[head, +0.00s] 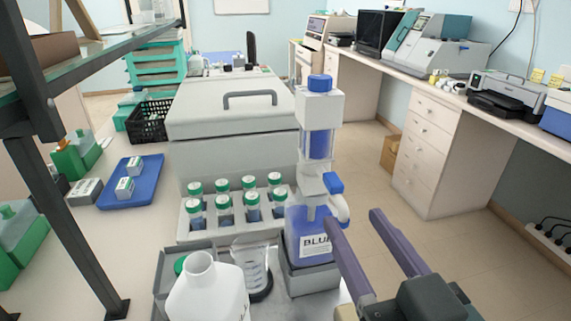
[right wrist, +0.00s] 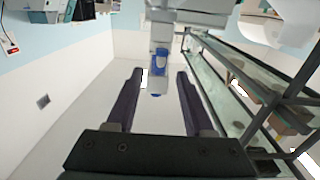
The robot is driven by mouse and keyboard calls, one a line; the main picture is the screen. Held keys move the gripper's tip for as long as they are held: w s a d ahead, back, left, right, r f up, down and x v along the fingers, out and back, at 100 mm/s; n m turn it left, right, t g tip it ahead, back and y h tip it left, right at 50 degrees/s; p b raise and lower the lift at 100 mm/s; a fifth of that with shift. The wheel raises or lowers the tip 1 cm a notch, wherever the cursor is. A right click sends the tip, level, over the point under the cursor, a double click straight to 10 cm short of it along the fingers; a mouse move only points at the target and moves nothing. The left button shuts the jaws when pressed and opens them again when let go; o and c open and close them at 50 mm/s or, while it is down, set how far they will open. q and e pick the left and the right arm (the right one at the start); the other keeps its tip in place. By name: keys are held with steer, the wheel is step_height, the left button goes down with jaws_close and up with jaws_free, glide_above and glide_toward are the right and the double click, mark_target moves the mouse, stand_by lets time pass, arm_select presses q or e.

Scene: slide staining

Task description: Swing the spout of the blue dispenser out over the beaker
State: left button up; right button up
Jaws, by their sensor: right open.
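The blue dispenser (head: 319,130) stands upright on a bottle labelled "BLUE" (head: 312,247), with a clear blue-filled cylinder and a blue cap on top. Its white spout (head: 341,208) has a blue piece at its base and points to the front right, away from the beaker. The clear beaker (head: 254,262) stands left of the bottle, partly hidden by a white bottle. My right gripper (head: 356,218) is open and empty, its left fingertip close to the spout; I cannot tell if they touch. In the right wrist view the dispenser (right wrist: 160,50) appears ahead, between the fingers. My left gripper is not in view.
A white bottle (head: 208,292) stands in front of the beaker. Several green-capped jars (head: 222,183) sit in a rack behind. A large lidded grey box (head: 235,150) rises beyond them. A dark shelf frame (head: 60,200) stands at left. Open floor lies right of the dispenser.

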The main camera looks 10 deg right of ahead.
mark_target(338, 193)
steer(key=w, duration=0.8)
steer(key=shift+w+a, duration=0.15)
steer(key=shift+w, duration=0.15)
jaws_close()
steer(key=shift+r, duration=0.1)
stand_by(0.9)
